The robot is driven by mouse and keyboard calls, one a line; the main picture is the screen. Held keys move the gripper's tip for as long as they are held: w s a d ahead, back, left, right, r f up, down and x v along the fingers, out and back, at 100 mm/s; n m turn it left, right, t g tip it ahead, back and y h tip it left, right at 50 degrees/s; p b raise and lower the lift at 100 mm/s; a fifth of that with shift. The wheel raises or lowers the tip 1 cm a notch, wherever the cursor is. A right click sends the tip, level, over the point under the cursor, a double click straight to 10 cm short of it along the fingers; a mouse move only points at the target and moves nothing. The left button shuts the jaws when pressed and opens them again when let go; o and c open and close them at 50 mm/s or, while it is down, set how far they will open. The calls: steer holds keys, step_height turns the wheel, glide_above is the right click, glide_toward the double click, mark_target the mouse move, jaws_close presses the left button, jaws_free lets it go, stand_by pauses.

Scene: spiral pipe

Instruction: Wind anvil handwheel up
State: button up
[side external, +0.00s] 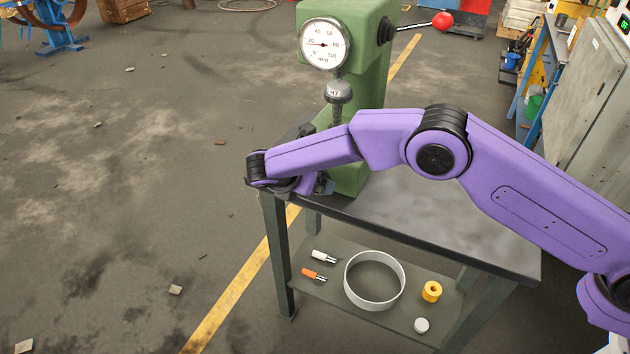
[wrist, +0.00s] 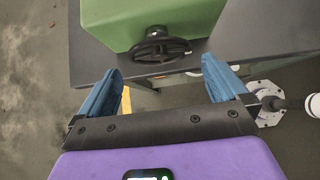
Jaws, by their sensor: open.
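The black handwheel (wrist: 160,46) shows in the wrist view, in front of the green body of the press-like tester (wrist: 120,22), close to the table edge. My gripper (wrist: 160,68) is open and empty, with one blue finger on each side. The wheel lies ahead of the fingertips, roughly centred between them, and I see no contact. In the side external view the green tester (side external: 350,95) stands on the table with a dial gauge (side external: 326,44) and a metal head (side external: 338,92). My arm hides the handwheel and the anvil there.
The dark table (side external: 440,225) has a clear top. Its lower shelf holds a white ring (side external: 374,281), a yellow part (side external: 432,292), a small white disc (side external: 421,325) and two small handled tools. A lever with a red ball (side external: 442,20) sticks out right of the tester.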

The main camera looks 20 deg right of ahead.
steer(key=x, duration=0.6)
steer(key=shift+w+d+f, duration=0.15)
steer(key=shift+f, duration=0.05)
steer(key=c, duration=0.6)
